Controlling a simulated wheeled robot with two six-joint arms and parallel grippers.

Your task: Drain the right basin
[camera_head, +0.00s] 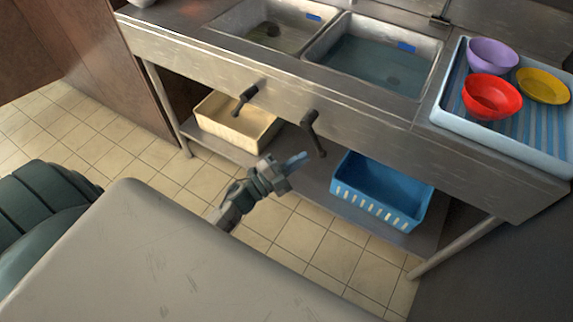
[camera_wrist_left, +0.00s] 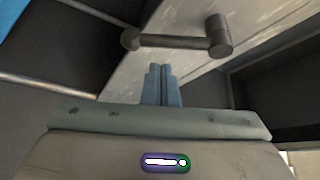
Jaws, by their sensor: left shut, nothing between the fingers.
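The right basin (camera_head: 372,62) is set in the steel counter and holds bluish water, with a dark drain visible on its bottom. A dark lever handle (camera_head: 313,134) hangs from the counter front below it. My left gripper (camera_head: 302,157) is shut and empty, just left of the lever's lower end in the head view; I cannot tell whether they touch. In the left wrist view, the shut blue fingertips (camera_wrist_left: 161,70) point towards a dark lever (camera_wrist_left: 180,41), with a gap between them in the picture. My right gripper is not in view.
The left basin (camera_head: 272,36) has its own lever (camera_head: 244,97). A cream crate (camera_head: 240,130) and a blue crate (camera_head: 381,191) stand on the lower shelf. A blue-striped tray (camera_head: 455,117) with bowls sits at the counter's right. Tiled floor is open below.

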